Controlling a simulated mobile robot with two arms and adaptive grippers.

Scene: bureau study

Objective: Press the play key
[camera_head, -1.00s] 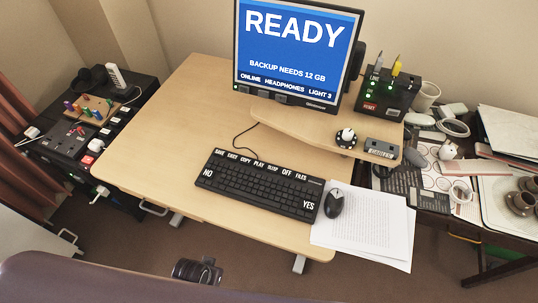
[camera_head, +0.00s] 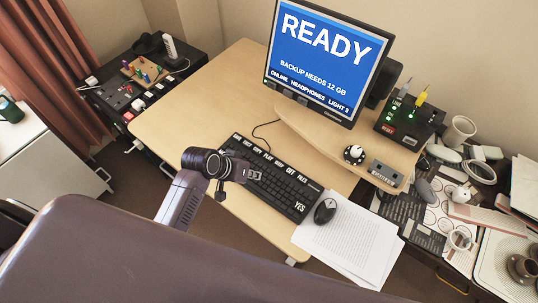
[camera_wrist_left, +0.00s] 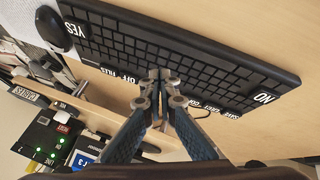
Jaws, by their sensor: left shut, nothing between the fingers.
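The black keyboard (camera_head: 290,196) lies on the light wood desk, with a row of white-labelled keys along its far edge. The play key (camera_head: 267,156) is in that row, between the copy and sleep labels. My left gripper (camera_head: 256,176) is shut and empty, over the left-middle part of the keyboard, and hides some keys and the NO key. In the left wrist view its closed fingertips (camera_wrist_left: 160,75) overlap the labelled row between the OFF and COPY labels, hiding the play label there. I cannot tell whether the fingertips touch the keyboard. My right gripper is not in view.
The monitor (camera_head: 328,60) reads READY and "Backup needs 12 GB". A mouse (camera_head: 325,211) and papers (camera_head: 345,240) lie right of the keyboard. A black box with green lights (camera_head: 408,122) stands on the raised shelf. The desk left of the keyboard is clear.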

